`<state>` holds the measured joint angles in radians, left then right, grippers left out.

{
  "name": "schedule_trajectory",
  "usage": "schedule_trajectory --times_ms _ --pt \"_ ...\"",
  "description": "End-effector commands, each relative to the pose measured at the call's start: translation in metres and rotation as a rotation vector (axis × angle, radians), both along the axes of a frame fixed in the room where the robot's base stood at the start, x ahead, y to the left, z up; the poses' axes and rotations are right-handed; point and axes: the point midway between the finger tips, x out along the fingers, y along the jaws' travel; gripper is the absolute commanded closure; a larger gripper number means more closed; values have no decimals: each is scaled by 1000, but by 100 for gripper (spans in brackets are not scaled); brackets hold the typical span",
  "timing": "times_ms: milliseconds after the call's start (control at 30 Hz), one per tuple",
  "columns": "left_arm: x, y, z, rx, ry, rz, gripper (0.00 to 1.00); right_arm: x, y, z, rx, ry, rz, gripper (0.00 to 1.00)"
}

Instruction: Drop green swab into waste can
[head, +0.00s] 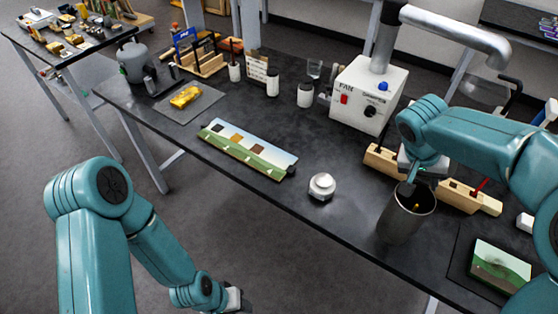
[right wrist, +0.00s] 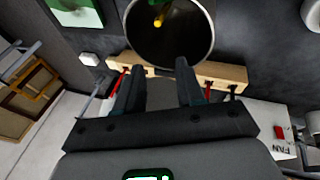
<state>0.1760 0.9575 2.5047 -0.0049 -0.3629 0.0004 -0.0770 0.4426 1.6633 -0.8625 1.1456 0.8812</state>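The waste can (head: 402,226) is a grey metal cylinder standing upright on the dark bench at the right. In the right wrist view its open mouth (right wrist: 135,45) is at the top. A small yellow spot (right wrist: 158,22) and a dark green patch show inside it; I cannot tell for certain that they are the green swab. The yellow spot also shows in the head view (head: 417,206). My right gripper (head: 412,182) is above the can's rim; its fingers (right wrist: 160,68) are apart with nothing between them. My left gripper (head: 236,301) is low at the bottom edge, its fingers not clear.
A wooden rack (head: 455,193) with red-handled tools is behind the can. A white fan box (head: 368,96) with a duct stands further back. A round white-lidded jar (head: 321,187) is left of the can. A painted panel (head: 247,149) and a small landscape picture (head: 499,265) lie on the bench.

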Motion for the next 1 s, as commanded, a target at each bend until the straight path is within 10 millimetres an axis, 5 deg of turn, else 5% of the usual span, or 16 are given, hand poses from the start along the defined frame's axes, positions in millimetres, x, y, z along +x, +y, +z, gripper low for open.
schedule_trajectory --times_ms 167,600,1000 --pt "0 0 -5 0 0 0 57 -2 11 23 0 -7 1 62" --pt "0 0 -9 0 0 0 57 -14 55 123 1 -4 2 62" --pt "0 0 -8 0 0 0 57 -18 64 147 1 0 -1 62"
